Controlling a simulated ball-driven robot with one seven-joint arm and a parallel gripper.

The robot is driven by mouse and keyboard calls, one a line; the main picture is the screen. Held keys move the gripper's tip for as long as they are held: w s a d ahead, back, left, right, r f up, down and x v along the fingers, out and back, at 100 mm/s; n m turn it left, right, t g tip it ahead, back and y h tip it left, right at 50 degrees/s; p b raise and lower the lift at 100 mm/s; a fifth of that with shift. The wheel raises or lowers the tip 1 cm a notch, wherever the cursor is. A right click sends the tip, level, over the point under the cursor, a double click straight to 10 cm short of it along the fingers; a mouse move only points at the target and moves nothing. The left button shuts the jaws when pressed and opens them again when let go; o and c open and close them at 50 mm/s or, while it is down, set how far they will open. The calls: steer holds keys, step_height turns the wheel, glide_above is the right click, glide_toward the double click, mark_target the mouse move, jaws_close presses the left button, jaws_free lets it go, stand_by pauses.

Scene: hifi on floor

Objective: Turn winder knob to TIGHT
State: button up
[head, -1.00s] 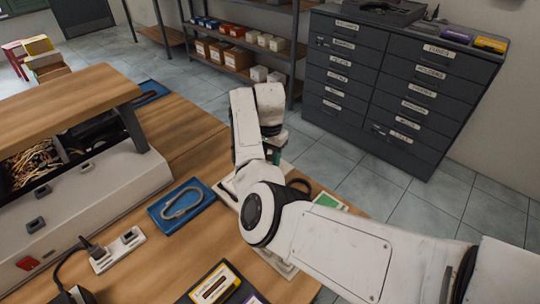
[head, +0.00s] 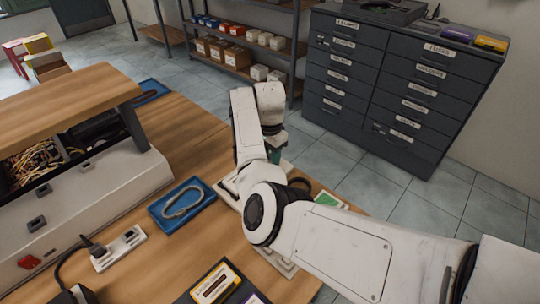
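My white arm reaches in from the lower right over the edge of the wooden bench. My gripper is hidden behind the arm's own links, so I cannot see its fingers. Under the arm lies a pale board or device (head: 229,188) with a green part (head: 274,156) and a dark round part (head: 300,186) beside the arm. A green-and-white card (head: 328,200) shows at its right. The winder knob and any TIGHT mark cannot be made out; the arm covers much of this area.
A blue tray (head: 159,222) with a grey loop stands left of the arm. A power strip (head: 118,249) and a yellow-labelled box (head: 215,284) lie on the bench (head: 160,275). A grey console (head: 90,205) is at left, a drawer cabinet (head: 400,90) behind. Tiled floor is open between.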

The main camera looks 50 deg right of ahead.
steer(key=o, duration=1)
steer(key=shift+o, duration=0.2)
step_height(320, 180, up, 11)
steer(key=shift+b, duration=0.4)
